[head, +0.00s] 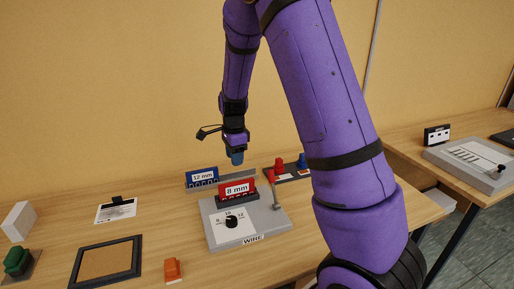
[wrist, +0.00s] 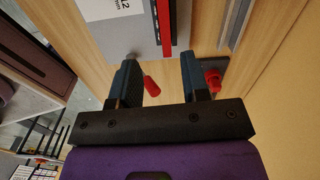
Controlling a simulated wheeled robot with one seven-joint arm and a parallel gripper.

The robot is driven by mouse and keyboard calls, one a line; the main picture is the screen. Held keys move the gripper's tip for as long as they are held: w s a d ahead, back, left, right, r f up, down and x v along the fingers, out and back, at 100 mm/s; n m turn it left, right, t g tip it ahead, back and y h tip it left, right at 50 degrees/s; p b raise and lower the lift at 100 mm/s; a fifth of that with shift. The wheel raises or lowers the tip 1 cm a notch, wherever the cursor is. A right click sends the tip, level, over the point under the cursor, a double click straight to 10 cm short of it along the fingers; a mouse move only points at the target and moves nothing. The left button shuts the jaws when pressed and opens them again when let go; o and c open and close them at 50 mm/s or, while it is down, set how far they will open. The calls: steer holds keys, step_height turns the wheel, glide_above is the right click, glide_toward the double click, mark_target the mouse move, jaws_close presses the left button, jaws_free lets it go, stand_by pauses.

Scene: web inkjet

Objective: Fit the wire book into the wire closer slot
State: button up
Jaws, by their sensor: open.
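The wire closer (head: 247,226) is a grey block with a dial and a WIRE label, in the middle of the table in the head view; its grey top also shows in the wrist view (wrist: 130,35). A red piece marked 8 mm (head: 237,189) with dark teeth stands along its back edge. A blue piece marked 12 mm (head: 202,176) stands on a grey strip behind it. I cannot tell which thing is the wire book. My gripper (head: 236,158) hangs above and behind the red piece, open and empty; its two blue fingers (wrist: 160,60) are apart in the wrist view.
A lever (head: 277,200) rises at the closer's right side. A tray with a red knob (head: 278,171) and a blue knob (head: 303,161) lies behind it. A dark-framed board (head: 107,262), orange block (head: 173,270) and green button (head: 17,261) are left. The wall is close behind.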

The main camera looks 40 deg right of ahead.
steer(key=s+a+r+n+t, duration=0.1)
steer(key=s+a+r+n, duration=0.15)
steer(key=r, duration=0.25)
steer(key=s+a+r+n, duration=0.1)
steer(key=s+r+n, duration=0.25)
steer(key=r, duration=0.25)
steer(key=s+a+r+n+t, duration=0.1)
steer(key=s+r+n, duration=0.3)
steer(key=s, duration=0.4)
steer(key=s+a+r+n+t, duration=0.1)
steer(key=s+r+n, duration=0.3)
steer(key=s, duration=0.4)
steer(key=s+a+r+n+t, duration=0.2)
steer(key=s+r+n, duration=0.2)
steer(key=s, duration=0.5)
steer(key=shift+r+n, duration=0.2)
steer(key=shift+n, duration=1)
